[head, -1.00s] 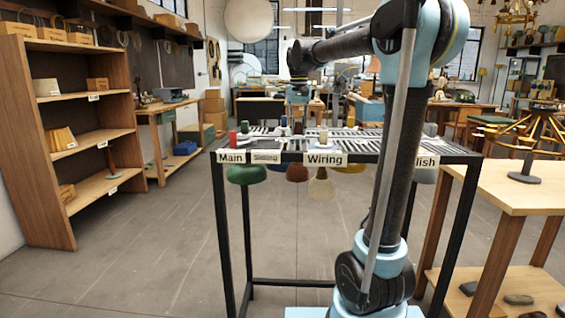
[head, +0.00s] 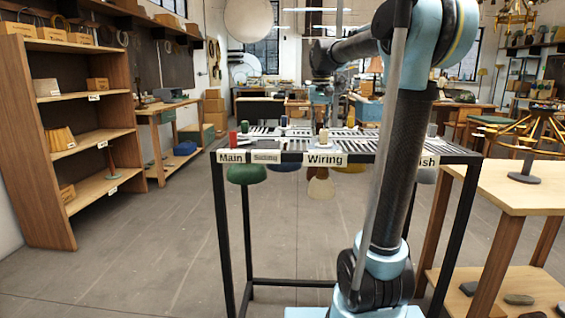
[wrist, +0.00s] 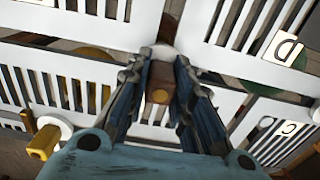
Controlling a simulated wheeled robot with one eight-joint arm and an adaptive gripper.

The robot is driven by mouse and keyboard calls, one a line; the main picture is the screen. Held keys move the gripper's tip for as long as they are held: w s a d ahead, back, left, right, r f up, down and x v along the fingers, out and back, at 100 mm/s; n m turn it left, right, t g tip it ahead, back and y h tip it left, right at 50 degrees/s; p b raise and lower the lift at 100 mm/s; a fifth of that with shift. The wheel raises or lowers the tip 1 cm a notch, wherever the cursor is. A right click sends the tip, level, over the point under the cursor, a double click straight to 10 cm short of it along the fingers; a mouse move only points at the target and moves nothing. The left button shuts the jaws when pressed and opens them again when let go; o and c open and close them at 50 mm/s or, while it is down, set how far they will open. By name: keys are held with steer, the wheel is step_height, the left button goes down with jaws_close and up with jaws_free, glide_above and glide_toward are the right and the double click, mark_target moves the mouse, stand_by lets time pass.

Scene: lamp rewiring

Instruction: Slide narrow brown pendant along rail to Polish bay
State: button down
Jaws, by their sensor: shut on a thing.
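My gripper (wrist: 162,78) is shut on a small brown knob of the brown pendant (wrist: 160,96), which stands up between its fingers in the wrist view. The white slotted rail top (wrist: 75,75) lies below the fingers. In the head view my wrist is over the rail frame near the Wiring label (head: 326,160). The Polish label (head: 428,161) is at the right end, partly hidden by my arm.
A yellow knob (wrist: 42,144) stands left of my gripper in the wrist view. A wooden table (head: 520,195) stands right.

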steer(key=d, duration=0.8)
steer(key=shift+s+d, duration=0.15)
steer(key=shift+f, duration=0.1)
stand_by(0.4)
steer(key=d, duration=2)
steer(key=shift+s, duration=0.35)
stand_by(0.4)
steer(key=shift+s, duration=0.1)
steer(key=s, duration=1.3)
steer(key=shift+s+a, duration=0.3)
steer(key=shift+s, duration=0.1)
stand_by(0.3)
steer(key=c, duration=1.3)
jaws_free()
